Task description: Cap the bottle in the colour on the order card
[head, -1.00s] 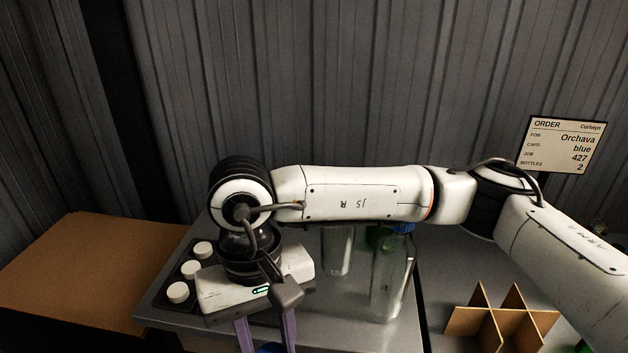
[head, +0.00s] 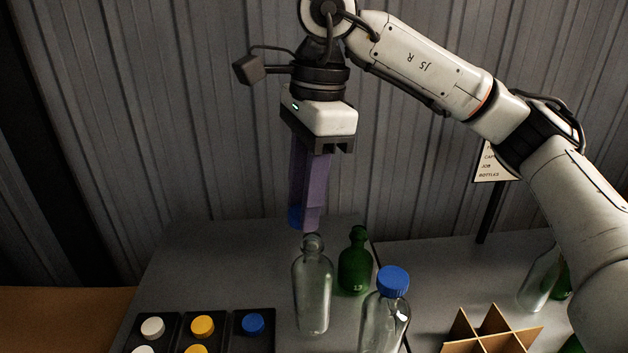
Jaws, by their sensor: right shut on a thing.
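My right gripper (head: 305,222) is shut on a blue cap (head: 294,217), which shows at the left of its purple fingers. It hangs above the open neck of a clear bottle (head: 312,295), apart from it in the picture. A second clear bottle (head: 380,325) at front right wears a blue cap (head: 393,281). A green bottle (head: 355,265) stands behind them. The order card (head: 489,164) is mostly hidden by my right arm; earlier it read blue caps, 2 bottles. My left gripper is out of view.
A dark cap tray (head: 228,332) at front left holds white, yellow and blue caps (head: 253,323). A cardboard divider (head: 462,330) stands at front right. More bottles (head: 540,280) stand at far right, partly behind my arm. The table's back left is clear.

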